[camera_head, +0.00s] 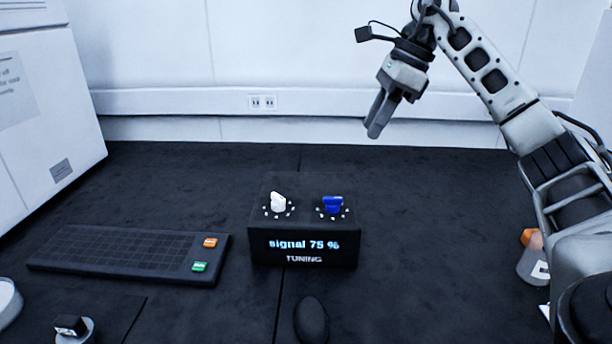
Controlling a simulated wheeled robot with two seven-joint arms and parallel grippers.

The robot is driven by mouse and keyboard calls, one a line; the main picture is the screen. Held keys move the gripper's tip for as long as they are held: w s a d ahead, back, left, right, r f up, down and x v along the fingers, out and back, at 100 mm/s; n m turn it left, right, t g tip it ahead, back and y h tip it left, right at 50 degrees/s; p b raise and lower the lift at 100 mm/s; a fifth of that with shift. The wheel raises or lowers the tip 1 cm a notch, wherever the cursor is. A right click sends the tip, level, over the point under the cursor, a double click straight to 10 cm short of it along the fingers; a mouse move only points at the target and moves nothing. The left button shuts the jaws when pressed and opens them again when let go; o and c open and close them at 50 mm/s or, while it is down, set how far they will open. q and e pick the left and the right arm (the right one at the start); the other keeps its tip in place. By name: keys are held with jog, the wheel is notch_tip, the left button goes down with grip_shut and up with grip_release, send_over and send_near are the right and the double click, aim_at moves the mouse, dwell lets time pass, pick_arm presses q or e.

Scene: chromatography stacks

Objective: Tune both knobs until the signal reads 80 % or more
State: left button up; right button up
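The black tuning box (260,235) stands in the middle of the dark bench. Its front display (304,244) reads "signal 75 %" above the word TUNING. A white knob (278,202) is on the left of its top and a blue knob (333,204) on the right, each ringed by small pale marks. My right gripper (376,130) is raised above and behind the box, to the right of the knobs, pointing down and touching neither. Its fingers look close together, but the gap cannot be made out from this angle. My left gripper is not in view.
A black keyboard (110,252) with orange and green keys lies left of the box. A dark mouse (311,319) lies in front. An orange-capped bottle (532,262) stands at the right by my arm. A white machine (50,100) fills the left. The bench behind the box is clear.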

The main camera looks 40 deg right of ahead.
jog(key=b, duration=0.2)
send_near(334, 197)
jog(key=b+x, duration=0.1)
jog(key=x, duration=0.5)
jog(key=shift+a+f, duration=0.15)
jog(key=shift+f, duration=0.15)
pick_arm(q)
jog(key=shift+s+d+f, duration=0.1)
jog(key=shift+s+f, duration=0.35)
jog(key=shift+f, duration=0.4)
pick_arm(e)
jog(key=shift+w+a+f, duration=0.2)
jog(key=shift+f, duration=0.45)
grip_shut()
